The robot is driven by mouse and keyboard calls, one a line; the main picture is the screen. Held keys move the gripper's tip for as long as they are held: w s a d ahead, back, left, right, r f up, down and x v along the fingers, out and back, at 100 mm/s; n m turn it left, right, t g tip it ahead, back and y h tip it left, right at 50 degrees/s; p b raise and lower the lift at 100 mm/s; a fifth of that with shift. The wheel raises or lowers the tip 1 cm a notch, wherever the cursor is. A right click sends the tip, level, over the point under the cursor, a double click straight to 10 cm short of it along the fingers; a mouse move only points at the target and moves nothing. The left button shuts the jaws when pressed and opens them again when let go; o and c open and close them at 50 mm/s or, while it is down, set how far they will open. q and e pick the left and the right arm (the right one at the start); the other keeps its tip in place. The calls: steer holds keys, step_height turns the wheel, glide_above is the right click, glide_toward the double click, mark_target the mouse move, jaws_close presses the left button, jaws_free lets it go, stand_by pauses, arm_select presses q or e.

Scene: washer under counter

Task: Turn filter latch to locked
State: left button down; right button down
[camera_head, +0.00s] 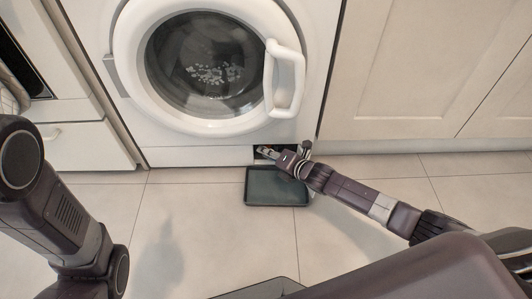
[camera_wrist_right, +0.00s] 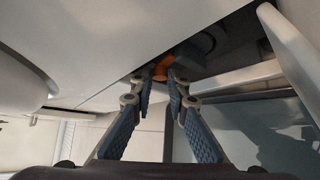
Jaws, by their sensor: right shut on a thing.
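The filter opening (camera_head: 263,153) is a dark recess at the bottom right of the white washer. My right gripper (camera_head: 274,153) reaches into it from the right. In the right wrist view, an orange filter latch (camera_wrist_right: 165,68) shows under the washer's lower edge. The fingertips of my right gripper (camera_wrist_right: 156,78) are closed in on its lower part from both sides, and hide some of it. The latch's exact angle is hard to tell. My left arm shows at the left of the head view, but its gripper is out of view.
A dark shallow tray (camera_head: 276,197) lies on the tiled floor just below the opening. The round washer door (camera_head: 127,65) is shut, with its handle (camera_head: 287,80) at the right. White cabinets (camera_head: 428,70) stand to the right. The floor left of the tray is clear.

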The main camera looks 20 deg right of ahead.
steer(key=c, duration=2.2)
jaws_free()
steer(key=shift+o, duration=0.2)
steer(key=shift+s, duration=0.1)
steer(key=v, duration=1.2)
